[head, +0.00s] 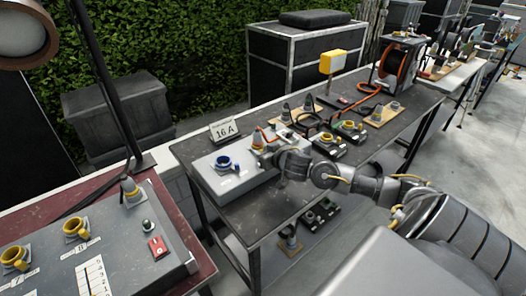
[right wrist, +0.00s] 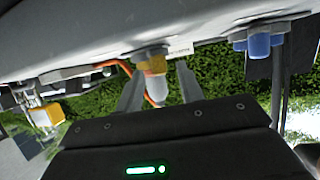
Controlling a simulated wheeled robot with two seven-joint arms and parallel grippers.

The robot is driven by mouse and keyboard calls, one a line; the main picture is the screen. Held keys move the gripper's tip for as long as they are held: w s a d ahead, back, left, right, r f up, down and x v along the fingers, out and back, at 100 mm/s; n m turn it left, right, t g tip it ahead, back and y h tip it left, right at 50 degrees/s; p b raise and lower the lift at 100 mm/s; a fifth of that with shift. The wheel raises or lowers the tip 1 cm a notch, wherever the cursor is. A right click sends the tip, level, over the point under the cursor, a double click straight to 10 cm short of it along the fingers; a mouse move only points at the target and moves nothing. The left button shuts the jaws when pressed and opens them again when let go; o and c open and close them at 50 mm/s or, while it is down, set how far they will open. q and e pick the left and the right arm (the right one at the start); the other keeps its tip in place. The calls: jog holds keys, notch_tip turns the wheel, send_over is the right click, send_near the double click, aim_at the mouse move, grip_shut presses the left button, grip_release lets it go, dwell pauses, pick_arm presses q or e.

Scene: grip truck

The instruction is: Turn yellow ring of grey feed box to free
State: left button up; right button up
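A light grey feed box (head: 232,183) sits at the near left end of the dark workbench. On its top are a blue socket (head: 224,163) and a connector with a yellow ring (head: 257,141) and an orange cable. My right gripper (head: 270,151) is at this connector, partly hiding it. In the right wrist view the yellow ring (right wrist: 153,64) is at the mouth of my open right gripper (right wrist: 160,80). The pale plug and orange cable show between the two fingers, with gaps visible on both sides. The blue socket (right wrist: 258,42) is off to the right there. My left gripper is not in view.
A "16 A" sign (head: 224,131) stands behind the box. Small black boxes with yellow sockets (head: 328,146), cables and a yellow-and-white post (head: 332,62) share the bench. Another grey panel box (head: 120,250) with yellow sockets sits on a red table at the left.

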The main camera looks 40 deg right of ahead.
jog(key=shift+w+f, duration=0.15)
jog(key=shift+w, duration=0.1)
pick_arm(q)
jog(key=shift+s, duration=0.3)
